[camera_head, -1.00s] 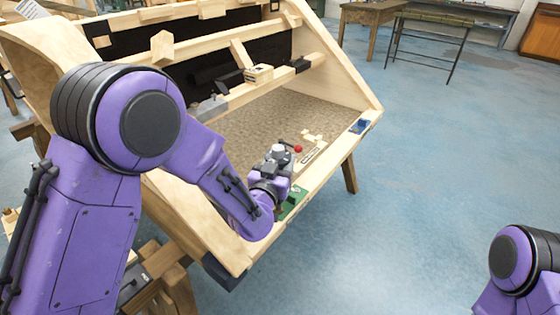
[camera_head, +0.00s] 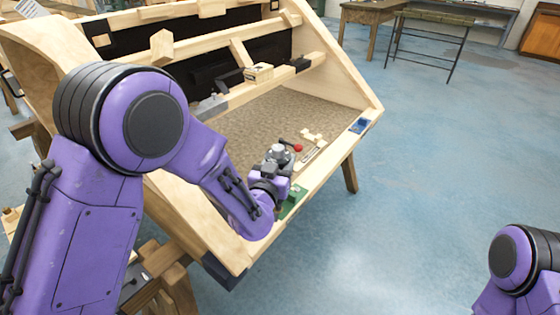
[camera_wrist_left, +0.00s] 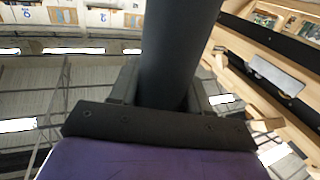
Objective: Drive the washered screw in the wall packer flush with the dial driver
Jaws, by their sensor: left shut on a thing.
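My left gripper (camera_head: 274,176) is at the front of the wooden frame, low over its front rail. In the left wrist view its jaws are shut on a thick dark grey cylinder (camera_wrist_left: 178,55), which seems to be the dial driver's body. In the head view a grey round-topped piece (camera_head: 279,153) with a dark lever and red ball knob (camera_head: 298,148) shows at the gripper; I take it for the driver. I cannot make out the washered screw or tell which wooden part is the wall packer. The driver's tip is hidden. My right gripper is out of view; only part of that arm shows.
The wooden frame's front rail (camera_head: 333,146) carries a green piece (camera_head: 293,203) near the gripper and a small blue device (camera_head: 358,126) at the right. Small wooden pieces (camera_head: 312,135) lie behind the rail. A wooden block (camera_head: 259,72) sits on the middle rail.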

